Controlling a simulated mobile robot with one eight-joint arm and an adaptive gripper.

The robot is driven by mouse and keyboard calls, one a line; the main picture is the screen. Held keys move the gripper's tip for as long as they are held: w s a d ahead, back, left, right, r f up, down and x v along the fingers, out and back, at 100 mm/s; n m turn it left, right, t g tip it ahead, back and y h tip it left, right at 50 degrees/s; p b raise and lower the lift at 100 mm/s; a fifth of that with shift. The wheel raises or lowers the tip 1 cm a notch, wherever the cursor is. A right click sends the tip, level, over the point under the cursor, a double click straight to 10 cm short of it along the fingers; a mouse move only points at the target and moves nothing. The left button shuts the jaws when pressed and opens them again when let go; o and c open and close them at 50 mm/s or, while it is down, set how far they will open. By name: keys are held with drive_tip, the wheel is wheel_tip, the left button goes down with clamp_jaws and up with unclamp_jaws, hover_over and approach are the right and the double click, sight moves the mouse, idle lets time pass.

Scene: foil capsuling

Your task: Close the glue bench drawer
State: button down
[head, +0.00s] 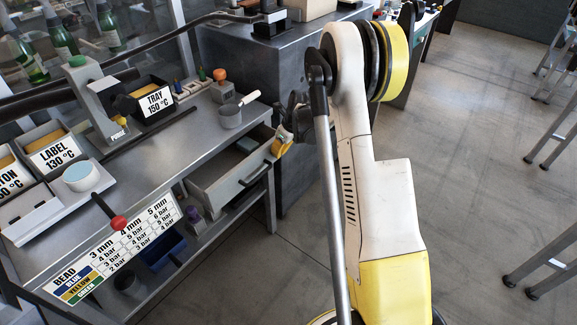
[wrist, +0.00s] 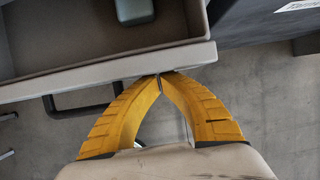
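The glue bench drawer (head: 212,192) is pulled out from under the right part of the bench top in the head view. Its light front panel (wrist: 110,72) crosses the wrist view, with a dark bar handle (wrist: 85,110) on its outer face. My gripper (head: 281,147) is at the drawer's right front corner. In the wrist view, the yellow fingers of my gripper (wrist: 160,76) meet at their tips, right at the front panel and to the right of the handle. Whether the tips touch the panel I cannot tell. Nothing shows held between them.
A dark grey block (wrist: 133,10) lies inside the drawer. The metal bench top (head: 150,150) holds a small pot (head: 230,116), a TRAY box (head: 153,102) and other tools. A dark cabinet (head: 292,100) stands close on the drawer's right. Open floor (head: 480,190) lies right of my arm.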

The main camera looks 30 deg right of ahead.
drive_tip(key=w, duration=0.2)
drive_tip(key=w+a, duration=0.1)
drive_tip(key=w, duration=0.1)
drive_tip(key=w+a, duration=0.1)
drive_tip(key=w, duration=0.2)
drive_tip(key=shift+s, duration=0.1)
